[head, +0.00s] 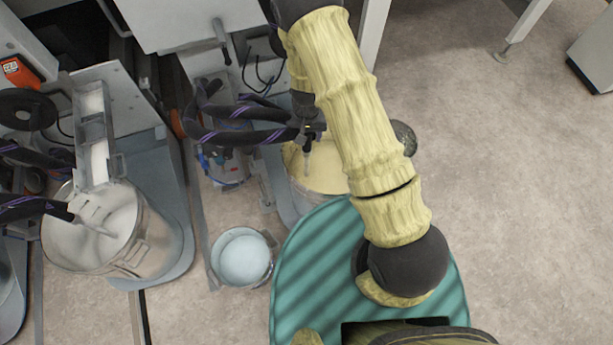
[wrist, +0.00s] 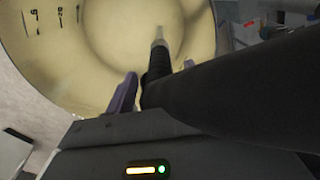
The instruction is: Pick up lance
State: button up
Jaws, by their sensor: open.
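The lance (wrist: 159,62) is a dark tube with a pale metal tip, seen in the wrist view. It points into the cream-coloured bucket (wrist: 80,45). My gripper (wrist: 156,80) is open, with a purple finger on each side of the lance; I cannot tell whether either touches it. A thick black hose (wrist: 250,75) runs from the lance to the right and hides part of the right finger. In the head view the lance (head: 307,160) hangs over the bucket (head: 325,172), and my arm covers most of my gripper.
A steel pot (head: 150,245) with a second lance stands at the left. A small pail of pale blue liquid (head: 242,258) stands on the floor. Black hoses (head: 240,135) cross beside the machine. The floor at the right (head: 500,170) is largely clear.

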jog(key=shift+f, duration=0.65)
jog(key=shift+c, duration=0.2)
jog(key=shift+r, duration=0.1)
grip_shut()
